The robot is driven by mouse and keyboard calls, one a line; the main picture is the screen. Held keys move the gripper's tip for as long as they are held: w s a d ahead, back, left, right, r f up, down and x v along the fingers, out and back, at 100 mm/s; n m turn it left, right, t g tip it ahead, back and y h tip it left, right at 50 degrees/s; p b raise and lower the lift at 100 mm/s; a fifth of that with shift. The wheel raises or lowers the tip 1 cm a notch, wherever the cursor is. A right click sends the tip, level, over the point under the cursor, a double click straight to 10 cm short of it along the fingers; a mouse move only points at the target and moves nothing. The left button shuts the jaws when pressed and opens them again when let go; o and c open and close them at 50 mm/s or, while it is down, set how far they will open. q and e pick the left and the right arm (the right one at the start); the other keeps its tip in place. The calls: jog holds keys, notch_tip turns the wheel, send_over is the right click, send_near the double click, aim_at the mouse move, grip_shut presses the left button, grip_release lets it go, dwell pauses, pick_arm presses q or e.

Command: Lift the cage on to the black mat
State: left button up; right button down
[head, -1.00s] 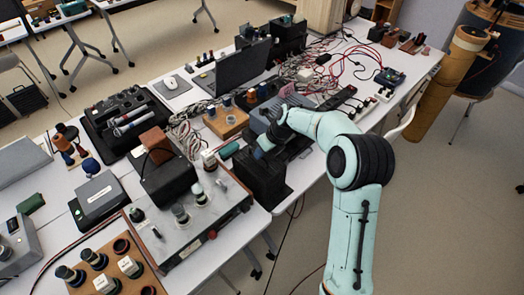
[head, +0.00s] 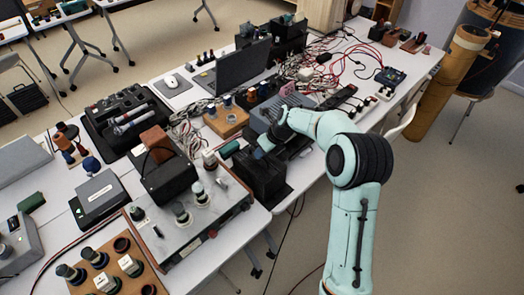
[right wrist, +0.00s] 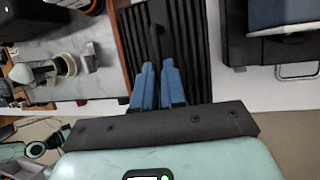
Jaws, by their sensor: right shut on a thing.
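The cage (head: 262,182) is a black box near the table's front edge, just right of the grey instrument with knobs. In the right wrist view its dark ribbed surface (right wrist: 188,45) fills the middle. My right gripper (head: 259,153) is at its top; in the right wrist view its two blue fingers (right wrist: 158,72) are close together, shut on a dark bar of the cage. I cannot tell whether this is the black mat or whether the cage is clear of the table. My left gripper is not in view.
The grey instrument (head: 190,222) stands close on the left of the cage. A grey ribbed box (head: 283,106) is behind my right wrist. A laptop (head: 240,68), cables (head: 345,65) and small parts crowd the table behind. The floor in front is open.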

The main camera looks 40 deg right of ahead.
jog(key=c, duration=1.1)
grip_release()
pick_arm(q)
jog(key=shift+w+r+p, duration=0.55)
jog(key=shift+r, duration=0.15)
pick_arm(e)
jog(key=v, duration=1.3)
jog(key=shift+d+r, duration=0.1)
jog(key=shift+d, duration=0.05)
